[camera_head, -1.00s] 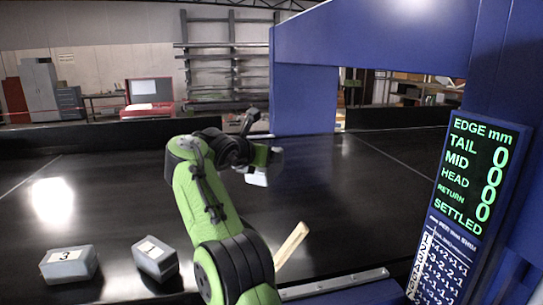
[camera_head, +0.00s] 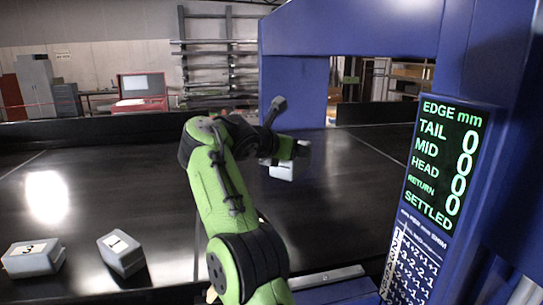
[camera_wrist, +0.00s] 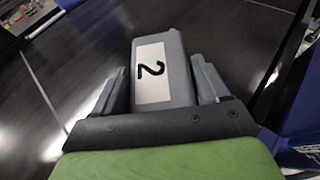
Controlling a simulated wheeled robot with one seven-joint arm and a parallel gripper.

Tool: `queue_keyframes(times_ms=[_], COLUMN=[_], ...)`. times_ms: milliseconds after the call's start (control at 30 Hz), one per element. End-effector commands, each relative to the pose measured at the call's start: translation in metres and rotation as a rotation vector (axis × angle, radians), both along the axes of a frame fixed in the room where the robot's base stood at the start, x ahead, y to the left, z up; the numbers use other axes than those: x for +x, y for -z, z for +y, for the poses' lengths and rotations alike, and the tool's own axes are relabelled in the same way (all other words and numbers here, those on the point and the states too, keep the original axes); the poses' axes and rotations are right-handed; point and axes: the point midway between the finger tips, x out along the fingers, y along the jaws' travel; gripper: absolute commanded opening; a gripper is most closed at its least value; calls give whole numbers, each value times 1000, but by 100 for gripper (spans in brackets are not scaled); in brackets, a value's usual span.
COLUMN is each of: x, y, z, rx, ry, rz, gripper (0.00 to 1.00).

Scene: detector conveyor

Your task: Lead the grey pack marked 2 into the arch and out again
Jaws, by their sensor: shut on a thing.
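The grey pack marked 2 (camera_wrist: 177,60) sits between the two jaws of my gripper (camera_wrist: 160,88) in the wrist view, its white label facing the camera. My gripper is shut on it. In the head view the pack (camera_head: 283,172) shows as a small pale block at the end of my green arm, over the black belt; whether it touches the belt I cannot tell. The blue arch (camera_head: 350,32) spans the belt to the right, its far post (camera_head: 292,95) behind the pack. The pack is on the near-left side of the arch opening, partly hidden by my arm.
Pack 3 (camera_head: 33,259) and pack 1 (camera_head: 122,253) lie on the belt (camera_head: 100,190) at lower left. The belt's middle left is clear.

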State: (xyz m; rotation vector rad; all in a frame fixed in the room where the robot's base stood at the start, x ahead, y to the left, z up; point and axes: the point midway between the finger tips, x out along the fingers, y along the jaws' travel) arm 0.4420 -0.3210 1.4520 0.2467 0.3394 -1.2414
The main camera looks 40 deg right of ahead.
Motion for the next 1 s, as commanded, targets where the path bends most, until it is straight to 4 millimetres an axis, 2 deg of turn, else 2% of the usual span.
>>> queue_keyframes(times_ms=[1000], x=[-75], y=[-2], z=[-144], rx=[-2], ry=[3], rz=[-2], gripper=[20])
